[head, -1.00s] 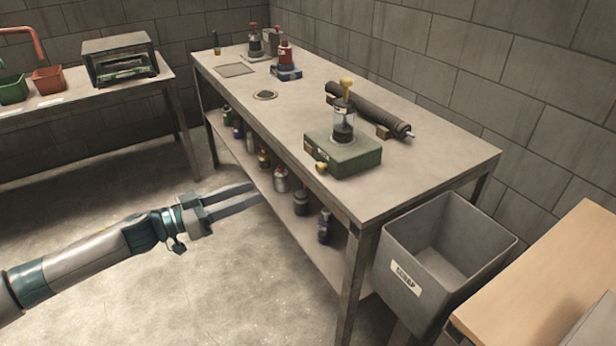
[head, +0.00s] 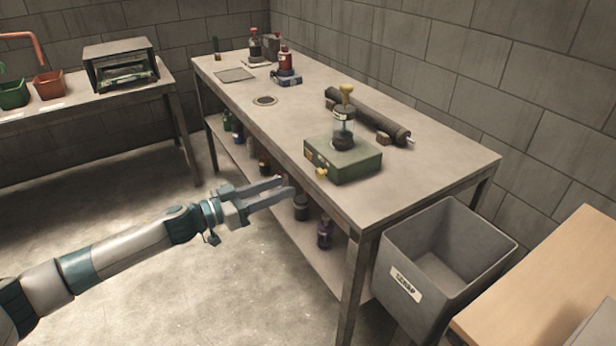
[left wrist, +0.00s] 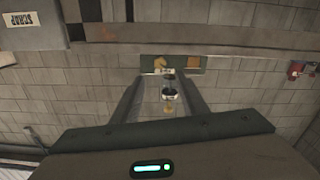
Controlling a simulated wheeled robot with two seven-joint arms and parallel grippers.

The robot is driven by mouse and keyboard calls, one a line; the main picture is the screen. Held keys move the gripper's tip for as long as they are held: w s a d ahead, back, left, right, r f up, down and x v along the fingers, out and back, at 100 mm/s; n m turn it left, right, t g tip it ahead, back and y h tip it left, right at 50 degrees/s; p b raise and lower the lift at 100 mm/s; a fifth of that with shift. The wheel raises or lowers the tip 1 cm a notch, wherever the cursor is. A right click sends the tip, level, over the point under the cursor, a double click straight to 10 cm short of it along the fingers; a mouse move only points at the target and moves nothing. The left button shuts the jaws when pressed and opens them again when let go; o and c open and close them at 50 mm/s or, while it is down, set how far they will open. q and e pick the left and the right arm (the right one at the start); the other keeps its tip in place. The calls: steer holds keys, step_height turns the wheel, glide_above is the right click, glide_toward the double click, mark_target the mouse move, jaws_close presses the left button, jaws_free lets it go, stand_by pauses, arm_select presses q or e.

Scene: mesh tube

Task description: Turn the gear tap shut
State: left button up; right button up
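A green box (head: 345,163) stands near the front edge of the workbench (head: 430,172), with a clear glass vessel (head: 344,127) upright on top. A small yellow tap (head: 322,171) sticks out of the box's front side; I cannot make out its gear shape. A yellow knob (head: 346,89) tops the vessel. My left gripper (head: 288,187) is open and empty, in front of the bench edge, lower than and left of the tap. In the left wrist view the yellow tap (left wrist: 160,63) shows ahead between the fingers. My right gripper is not in view.
A dark mesh tube (head: 370,118) lies behind the box. A grey scrap bin (head: 445,255) stands at the bench's right end. The bench's front middle is clear.

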mark_target(317, 174)
arm_select(q)
steer(key=x, duration=0.9)
steer(key=shift+c, duration=0.6)
jaws_close()
